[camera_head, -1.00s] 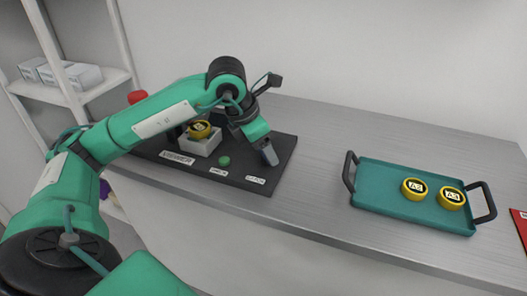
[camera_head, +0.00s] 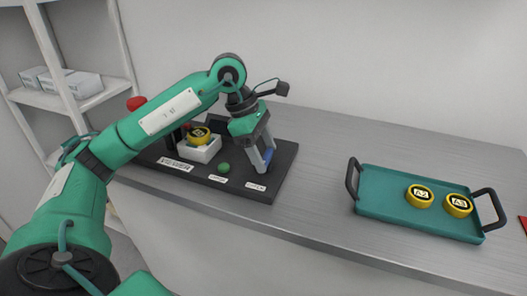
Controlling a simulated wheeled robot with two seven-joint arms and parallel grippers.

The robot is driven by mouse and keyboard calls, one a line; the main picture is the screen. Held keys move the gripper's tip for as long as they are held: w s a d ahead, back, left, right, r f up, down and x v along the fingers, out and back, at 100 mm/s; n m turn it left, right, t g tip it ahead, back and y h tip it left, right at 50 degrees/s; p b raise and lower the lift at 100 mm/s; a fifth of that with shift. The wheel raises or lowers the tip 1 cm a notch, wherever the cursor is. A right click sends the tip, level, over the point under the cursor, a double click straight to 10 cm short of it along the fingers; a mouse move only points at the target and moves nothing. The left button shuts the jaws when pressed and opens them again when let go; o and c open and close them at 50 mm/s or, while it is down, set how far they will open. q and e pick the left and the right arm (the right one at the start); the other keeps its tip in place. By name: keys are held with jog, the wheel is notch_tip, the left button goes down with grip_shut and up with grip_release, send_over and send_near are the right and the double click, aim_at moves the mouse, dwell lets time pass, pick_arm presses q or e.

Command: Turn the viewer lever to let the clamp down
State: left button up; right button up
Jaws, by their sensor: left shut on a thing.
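The viewer is a black base (camera_head: 225,192) on the bench with a white block (camera_head: 203,154) holding a yellow round piece (camera_head: 199,133). A red knob (camera_head: 136,103) shows at its left, partly behind my left arm. My left gripper (camera_head: 262,161) points down over the right end of the base, both grey fingers in sight. The clamp is largely hidden behind my arm. My right gripper is out of view.
A green button (camera_head: 223,168) sits on the base left of my gripper. A teal tray (camera_head: 385,207) with black handles holds yellow pieces A2 (camera_head: 420,196) and A3 (camera_head: 458,205) at right. The bench between is clear. A shelf (camera_head: 75,98) with boxes stands at left.

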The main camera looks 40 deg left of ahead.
pick_arm(q)
jog(key=shift+m, duration=0.3)
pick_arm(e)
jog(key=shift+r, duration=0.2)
pick_arm(q)
jog(key=o, duration=1)
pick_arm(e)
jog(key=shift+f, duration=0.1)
pick_arm(q)
jog(key=p+v, duration=0.1)
jog(key=v, duration=1.3)
jog(key=shift+w, duration=0.15)
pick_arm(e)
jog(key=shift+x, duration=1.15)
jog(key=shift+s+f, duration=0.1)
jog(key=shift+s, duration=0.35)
